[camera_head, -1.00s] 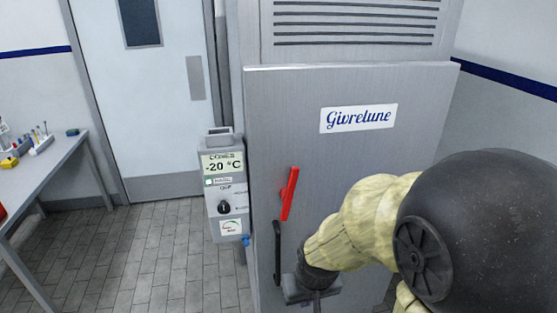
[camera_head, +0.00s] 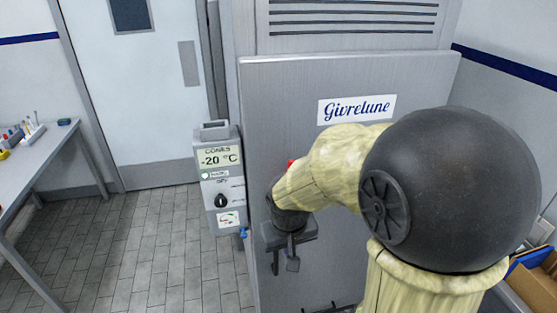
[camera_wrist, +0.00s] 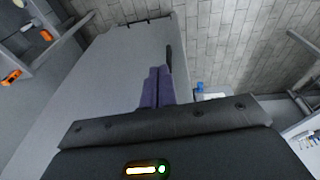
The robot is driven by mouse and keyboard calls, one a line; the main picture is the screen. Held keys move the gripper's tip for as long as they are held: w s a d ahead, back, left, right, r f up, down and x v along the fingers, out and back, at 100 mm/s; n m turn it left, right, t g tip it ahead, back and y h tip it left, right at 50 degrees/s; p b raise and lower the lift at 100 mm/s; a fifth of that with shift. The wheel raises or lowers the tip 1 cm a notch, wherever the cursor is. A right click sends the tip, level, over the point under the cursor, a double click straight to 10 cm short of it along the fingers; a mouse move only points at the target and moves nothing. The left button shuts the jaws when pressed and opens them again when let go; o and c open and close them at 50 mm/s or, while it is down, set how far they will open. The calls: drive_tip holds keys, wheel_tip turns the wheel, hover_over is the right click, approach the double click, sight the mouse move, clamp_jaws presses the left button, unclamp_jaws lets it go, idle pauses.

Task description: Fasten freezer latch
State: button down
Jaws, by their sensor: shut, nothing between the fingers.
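The grey freezer door (camera_head: 400,80) carries a "Givrelune" label and fills the middle of the head view. The red latch (camera_head: 291,163) shows only as a small tip above my wrist; my arm hides the rest. The latch cannot be made out in the wrist view. The black door handle (camera_wrist: 169,59) shows beyond my fingers in the wrist view and is hidden in the head view. My gripper (camera_head: 292,264) is in front of the door's left part, below the latch tip. In the wrist view its fingers (camera_wrist: 157,88) are together and empty. Contact with the door cannot be told.
A control box (camera_head: 218,175) reading -20 °C stands just left of the door. A workbench (camera_head: 50,165) with small tools is at the far left. A blue crate (camera_head: 515,265) with cardboard sits at the lower right. The tiled floor at left is clear.

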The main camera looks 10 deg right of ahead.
drive_tip(key=w+a+r+t+h+p, duration=0.1)
drive_tip(key=w+a+r+h+p, duration=0.1)
drive_tip(key=w+r, duration=0.4)
drive_tip(key=w+a+r+m+t+h+p, duration=0.1)
drive_tip(key=w+r, duration=0.6)
drive_tip(key=r, duration=0.7)
drive_tip(key=a+h+p, duration=0.1)
drive_tip(key=a+p, duration=0.1)
drive_tip(key=a, duration=0.1)
drive_tip(key=shift+a+m, duration=0.3)
drive_tip(key=shift+a, duration=0.05)
drive_tip(key=shift+h, duration=0.3)
drive_tip(key=p+x, duration=0.3)
drive_tip(key=x, duration=0.6)
drive_tip(key=shift+w+d+p, duration=0.1)
drive_tip(key=shift+p, duration=0.2)
drive_tip(key=d, duration=0.1)
drive_tip(key=d+f+p, duration=0.1)
drive_tip(key=d+p, duration=0.1)
drive_tip(key=d, duration=0.1)
drive_tip(key=shift+w+d+f, duration=0.1)
drive_tip(key=shift+f, duration=0.2)
drive_tip(key=shift+w+f, duration=0.1)
